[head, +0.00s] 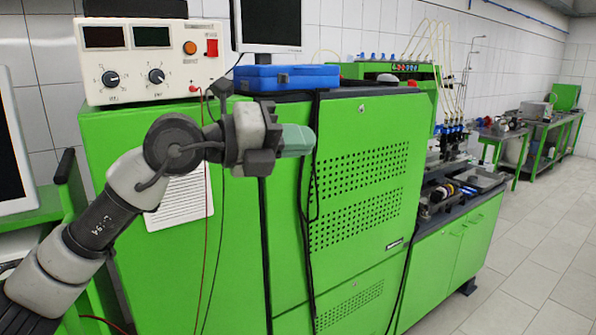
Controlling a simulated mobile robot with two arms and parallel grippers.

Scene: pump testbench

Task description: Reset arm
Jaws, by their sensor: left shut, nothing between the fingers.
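My left gripper (297,140) is in the middle left of the head view, at the end of my bent left arm, which comes in from the lower left. Its greenish fingers point right and are shut with nothing between them. It is in front of the green cabinet (365,165) and appears apart from it. My right gripper is not in view.
On the cabinet stand a white control box (150,62) with dials, a blue case (287,78) and a monitor (268,24). Dark cables hang down the cabinet front. A green testbench (465,235) stands to the right. The tiled floor (535,255) at right is clear.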

